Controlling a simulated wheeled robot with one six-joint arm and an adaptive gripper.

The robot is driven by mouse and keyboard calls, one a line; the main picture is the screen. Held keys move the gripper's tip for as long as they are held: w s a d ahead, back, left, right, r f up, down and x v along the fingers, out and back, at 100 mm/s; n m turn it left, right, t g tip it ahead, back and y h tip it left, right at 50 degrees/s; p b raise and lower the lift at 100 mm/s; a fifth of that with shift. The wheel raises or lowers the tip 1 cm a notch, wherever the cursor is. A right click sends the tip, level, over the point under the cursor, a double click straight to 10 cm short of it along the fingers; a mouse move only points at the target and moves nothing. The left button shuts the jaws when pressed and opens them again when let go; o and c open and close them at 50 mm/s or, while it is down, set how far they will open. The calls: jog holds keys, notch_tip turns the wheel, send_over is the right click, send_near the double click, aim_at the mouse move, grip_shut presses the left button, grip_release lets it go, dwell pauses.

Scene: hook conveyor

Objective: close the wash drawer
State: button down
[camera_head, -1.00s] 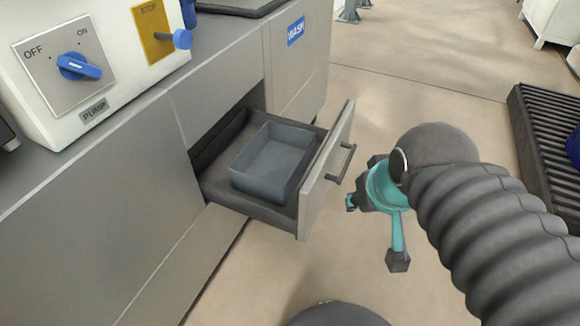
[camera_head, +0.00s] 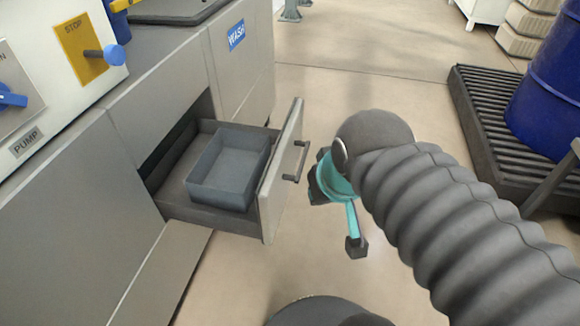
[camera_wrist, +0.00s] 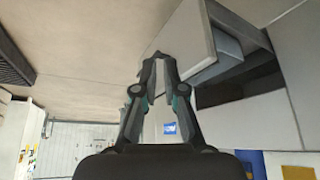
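The wash drawer (camera_head: 283,180) stands open, pulled out from the grey cabinet under the blue WASH label (camera_head: 236,36). It has a grey front with a dark bar handle (camera_head: 297,160). A grey-blue open bin (camera_head: 230,165) sits inside the drawer. My gripper (camera_head: 317,188), teal and dark, is just outside the drawer front, near the handle, with a small gap showing. In the wrist view, the fingers of my gripper (camera_wrist: 157,62) converge with tips together and nothing visible between them. The drawer front (camera_wrist: 187,42) is right beside and beyond the tips there.
A control box with a yellow STOP plate (camera_head: 85,50) stands on the cabinet top at left. At right, a dark slatted platform (camera_head: 500,140) carries a blue drum (camera_head: 545,95). The floor (camera_head: 370,80) between cabinet and platform is clear.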

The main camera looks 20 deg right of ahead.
jog(key=w+d+f+m+g+y+b, duration=0.1)
jog(key=w+d+f+m+y+b, duration=0.2)
jog(key=w+d+f+m+y, duration=0.35)
jog(key=w+d+f+m+g+y+b, duration=0.2)
jog(key=w+d+f+m+y+b, duration=0.15)
jog(key=d+f+m, duration=0.6)
jog(key=m+t+y, duration=0.6)
jog(key=m, duration=0.2)
send_near(292, 131)
jog(key=x, duration=0.7)
jog(key=shift+s+a+r+b, duration=0.1)
jog(key=shift+s+b, duration=0.1)
jog(key=shift+b, duration=0.15)
jog(key=shift+w+a, duration=0.1)
jog(key=shift+a, duration=0.05)
